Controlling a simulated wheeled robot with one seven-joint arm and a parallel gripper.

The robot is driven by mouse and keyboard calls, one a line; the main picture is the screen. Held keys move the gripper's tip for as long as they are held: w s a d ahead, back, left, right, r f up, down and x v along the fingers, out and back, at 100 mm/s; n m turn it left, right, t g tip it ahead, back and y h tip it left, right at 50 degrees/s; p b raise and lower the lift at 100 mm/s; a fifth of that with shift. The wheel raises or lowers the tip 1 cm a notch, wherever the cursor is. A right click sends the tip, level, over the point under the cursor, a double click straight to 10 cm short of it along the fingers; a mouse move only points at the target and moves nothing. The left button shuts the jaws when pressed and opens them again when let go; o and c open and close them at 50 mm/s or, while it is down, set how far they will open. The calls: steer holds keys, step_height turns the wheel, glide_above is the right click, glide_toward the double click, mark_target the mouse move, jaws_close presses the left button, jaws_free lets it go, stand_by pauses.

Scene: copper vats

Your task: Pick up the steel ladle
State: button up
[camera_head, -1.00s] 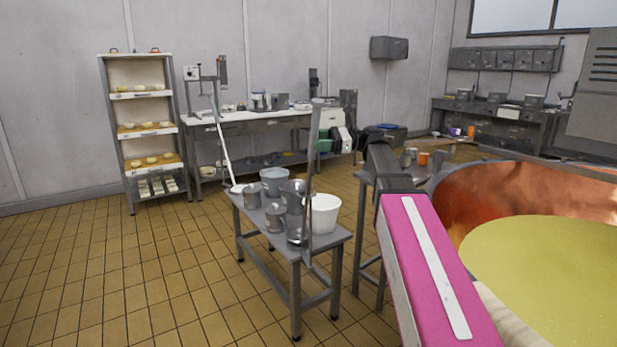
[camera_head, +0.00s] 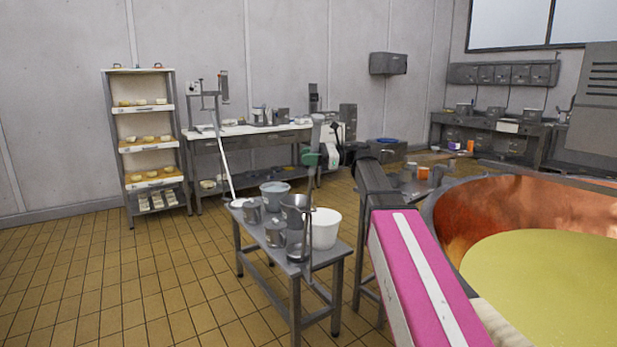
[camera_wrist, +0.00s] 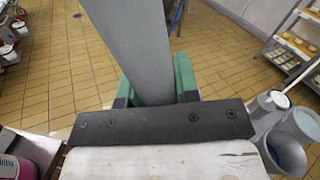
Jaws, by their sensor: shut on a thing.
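The steel ladle (camera_head: 309,205) stands upright at the front of a small grey bench, its long handle rising above the pots. Its lower end appears to be on the bench top. My gripper (camera_head: 312,159), with green fingers, is at the upper part of the handle and shut on it. In the wrist view the wide grey handle (camera_wrist: 135,45) runs between the green fingers of my gripper (camera_wrist: 155,82). The dark wrist plate hides the lower part of the handle there.
The bench (camera_head: 321,261) also holds a white bucket (camera_head: 325,229), a grey bucket (camera_head: 275,194) and several steel jugs close to the ladle. A copper vat (camera_head: 485,205) of yellow liquid stands at the right. Tiled floor at the left is free.

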steer(key=shift+r, duration=0.1)
step_height(320, 180, up, 18)
steer(key=w+d, duration=0.2)
steer(key=d, duration=1.6)
step_height(320, 180, up, 7)
steer(key=shift+w, duration=0.15)
steer(key=shift+a, duration=0.1)
